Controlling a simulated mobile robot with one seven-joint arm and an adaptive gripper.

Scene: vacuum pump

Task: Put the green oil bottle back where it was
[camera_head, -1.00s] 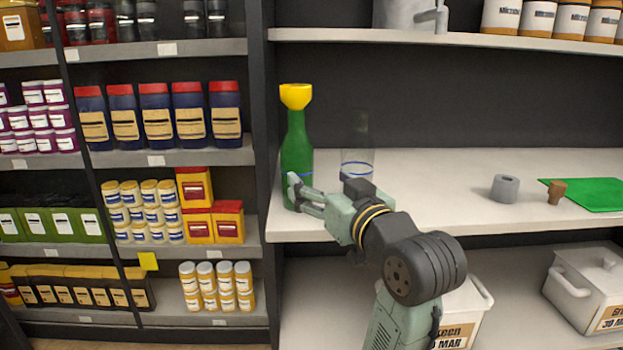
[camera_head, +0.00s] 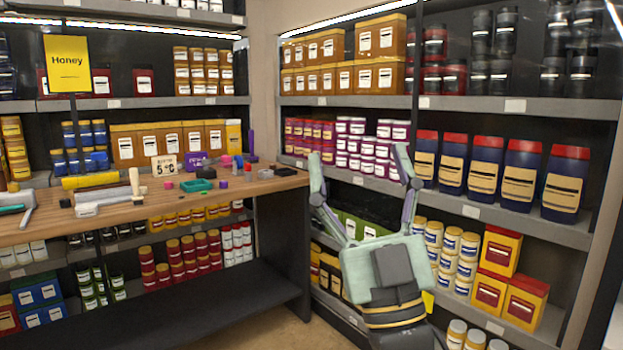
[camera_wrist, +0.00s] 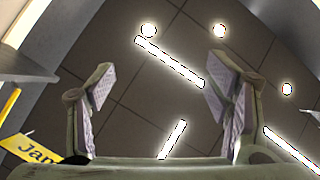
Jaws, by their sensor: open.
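My gripper (camera_head: 359,158) is raised and points up in the head view, its two fingers spread wide with nothing between them. The wrist view also shows my gripper (camera_wrist: 160,78) open and empty, facing the ceiling. The green oil bottle is not in either view now. The white shelf where it stood a second ago is also out of view.
A wooden workbench (camera_head: 150,202) at the left holds tools and small parts. A yellow Honey sign (camera_head: 67,64) hangs above it. Stocked shelves (camera_head: 470,213) stand close behind my gripper. Ceiling lights (camera_wrist: 170,62) show in the wrist view.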

